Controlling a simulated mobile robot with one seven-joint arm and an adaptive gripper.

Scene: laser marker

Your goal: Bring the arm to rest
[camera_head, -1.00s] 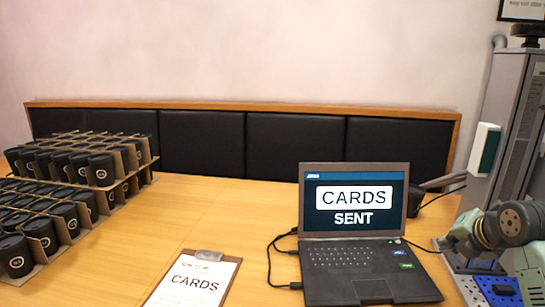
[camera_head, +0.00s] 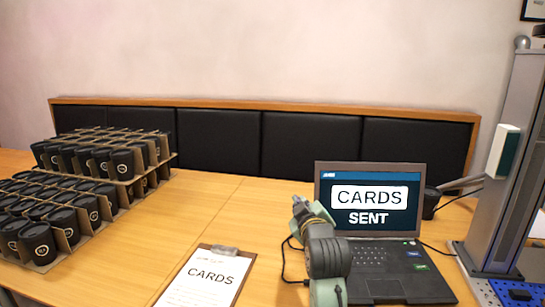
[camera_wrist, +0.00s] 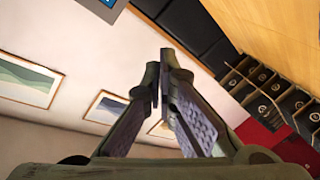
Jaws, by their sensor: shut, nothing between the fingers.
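My gripper (camera_wrist: 160,78) shows in the wrist view with its two fingers drawn together at the tips, empty. The wrist view is tilted and looks across the room, with wall, black panels and cup holders behind the fingers. In the head view, part of my grey and green arm (camera_head: 326,248) stands at the front of the laptop and covers the left part of its screen edge and keyboard.
The open laptop (camera_head: 400,288) reads "CARDS SENT". A clipboard (camera_head: 212,280) lies left of my arm. Cardboard holders with many black cups (camera_head: 122,163) stand at the left. A grey column machine (camera_head: 512,170) with a blue plate stands right.

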